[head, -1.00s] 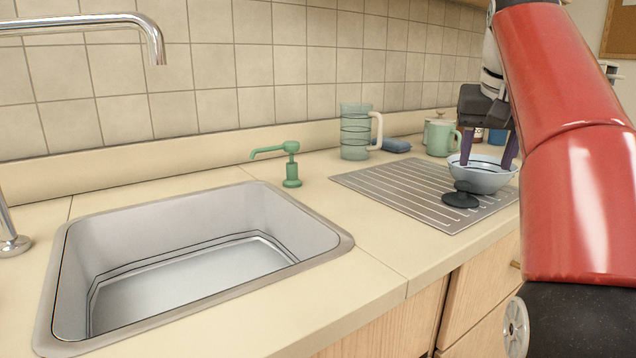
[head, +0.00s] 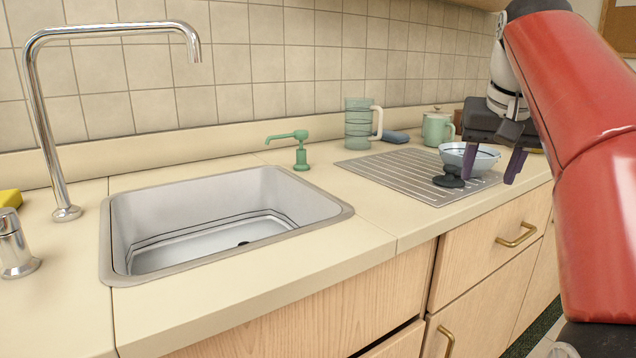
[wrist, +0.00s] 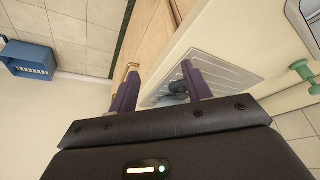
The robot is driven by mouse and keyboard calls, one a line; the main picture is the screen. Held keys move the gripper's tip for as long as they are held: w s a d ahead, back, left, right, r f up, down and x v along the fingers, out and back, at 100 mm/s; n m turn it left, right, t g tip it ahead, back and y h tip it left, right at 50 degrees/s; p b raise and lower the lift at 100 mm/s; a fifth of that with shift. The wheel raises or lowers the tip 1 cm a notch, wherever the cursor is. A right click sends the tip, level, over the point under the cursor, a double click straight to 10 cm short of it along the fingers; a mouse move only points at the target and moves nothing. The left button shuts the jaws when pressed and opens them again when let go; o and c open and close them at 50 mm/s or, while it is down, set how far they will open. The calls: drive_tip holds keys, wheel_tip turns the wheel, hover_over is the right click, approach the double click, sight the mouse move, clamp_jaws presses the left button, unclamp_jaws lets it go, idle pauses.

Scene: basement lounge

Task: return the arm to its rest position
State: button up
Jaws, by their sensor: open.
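My gripper (head: 492,165) is at the right in the head view, at the end of my red arm. Its purple fingers are spread and nothing is between them. It is in front of a pale bowl (head: 452,153) on the ribbed drainboard (head: 385,172) and partly hides the bowl. In the wrist view my gripper (wrist: 160,85) also shows open, with the counter front and drainboard (wrist: 225,80) beyond its fingers.
The sink (head: 225,205) and tall faucet (head: 45,110) are at left. Drawers with brass handles (head: 517,235) face the front.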

drive_tip(key=s+a+f+n, duration=0.1)
drive_tip(key=s+a+f, duration=0.2)
drive_tip(key=s+f, duration=0.3)
drive_tip(key=s+a+f+n, duration=0.1)
drive_tip(key=s+a+f, duration=0.3)
drive_tip(key=s+f, duration=0.3)
drive_tip(key=s+a+f+n+t+y, duration=0.1)
drive_tip(key=s+a+f, duration=0.2)
drive_tip(key=f, duration=1.2)
drive_tip(key=s, duration=0.3)
drive_tip(key=shift+s+a, duration=0.3)
drive_tip(key=shift+a, duration=0.1)
drive_tip(key=shift+f, duration=0.1)
